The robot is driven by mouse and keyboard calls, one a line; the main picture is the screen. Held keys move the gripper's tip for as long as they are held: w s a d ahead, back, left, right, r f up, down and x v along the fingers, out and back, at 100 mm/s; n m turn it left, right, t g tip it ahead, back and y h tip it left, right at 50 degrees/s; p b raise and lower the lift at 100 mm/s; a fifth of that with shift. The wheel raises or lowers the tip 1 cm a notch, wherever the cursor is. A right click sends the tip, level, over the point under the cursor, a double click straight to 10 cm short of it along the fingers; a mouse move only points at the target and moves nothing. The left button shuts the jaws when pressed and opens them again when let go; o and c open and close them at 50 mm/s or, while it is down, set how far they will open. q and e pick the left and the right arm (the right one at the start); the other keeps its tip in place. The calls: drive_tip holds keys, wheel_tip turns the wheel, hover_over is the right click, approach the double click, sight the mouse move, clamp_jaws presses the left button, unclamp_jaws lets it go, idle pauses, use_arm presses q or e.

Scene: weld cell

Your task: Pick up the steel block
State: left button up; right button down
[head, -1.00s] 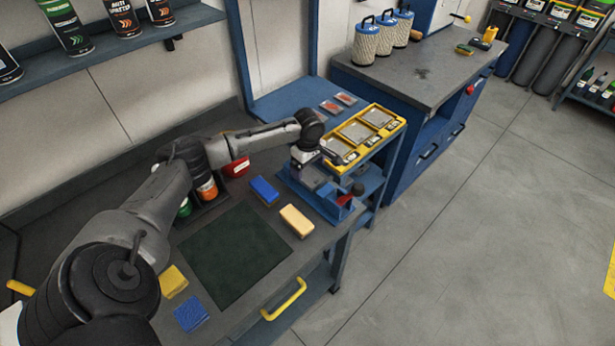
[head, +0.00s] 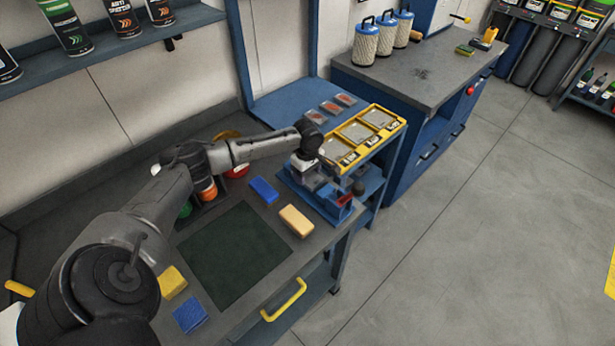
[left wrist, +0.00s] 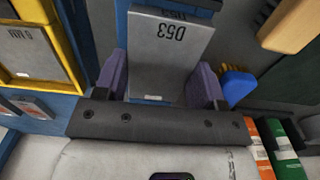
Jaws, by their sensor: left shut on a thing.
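In the head view my left gripper (head: 312,178) points down over the blue vise-like fixture (head: 338,212) at the right end of the dark bench. The block is small and partly hidden there, and I cannot tell whether it still touches the fixture. My right gripper is not in view.
A yellow-framed tray rack (head: 352,142) stands close beside the gripper. Cans stand behind my arm. The mat is clear.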

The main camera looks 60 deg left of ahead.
use_arm(q)
drive_tip(key=c, duration=0.7)
drive_tip(key=shift+c, duration=0.3)
drive_tip(key=shift+r, duration=0.1)
